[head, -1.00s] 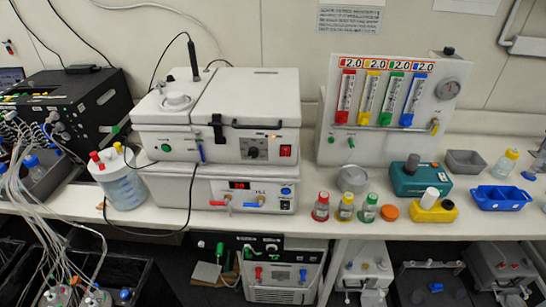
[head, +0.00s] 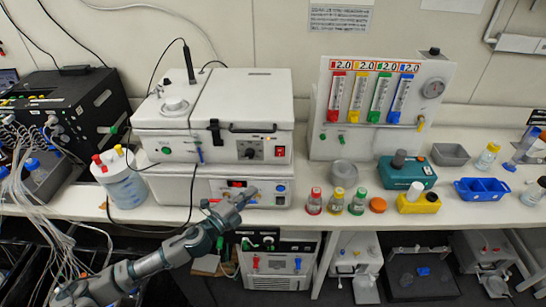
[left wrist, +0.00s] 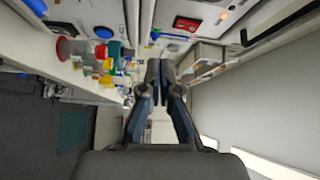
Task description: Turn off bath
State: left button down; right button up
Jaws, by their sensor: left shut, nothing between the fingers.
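A stacked white bath unit stands on the bench in the head view. Its upper box (head: 225,150) has a closed lid, a dark knob (head: 250,152) and a red switch (head: 280,152). The red switch also shows in the left wrist view (left wrist: 187,23). The lower box (head: 165,185) has a red display (head: 236,184) and a blue button (head: 280,188) at its right. My left gripper (head: 251,190) is shut and empty in front of the lower box, partly hiding its front valves. Its closed fingertips show in the left wrist view (left wrist: 160,66). I cannot tell whether it touches the panel.
Bottles with red, yellow and green caps (head: 336,202) stand right of the lower box near the bench edge. A flowmeter panel (head: 330,110) stands behind them. A white jug (head: 125,187) stands left. Tubes hang at far left.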

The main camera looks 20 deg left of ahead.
pick_arm(q)
jog(key=r+m, duration=0.1)
jog(key=r+m+h, duration=0.1)
jog(key=r, duration=0.1)
jog(key=s+r+m+h, duration=0.1)
jog(key=m, duration=0.1)
jog(key=shift+d+r+g, duration=0.2)
jog(key=shift+r+g, duration=0.1)
jog(key=shift+r, duration=0.1)
pick_arm(e)
jog(key=s, duration=0.2)
jog(key=s+d+f, duration=0.1)
jog(key=s, duration=0.1)
jog(key=shift+f, duration=0.1)
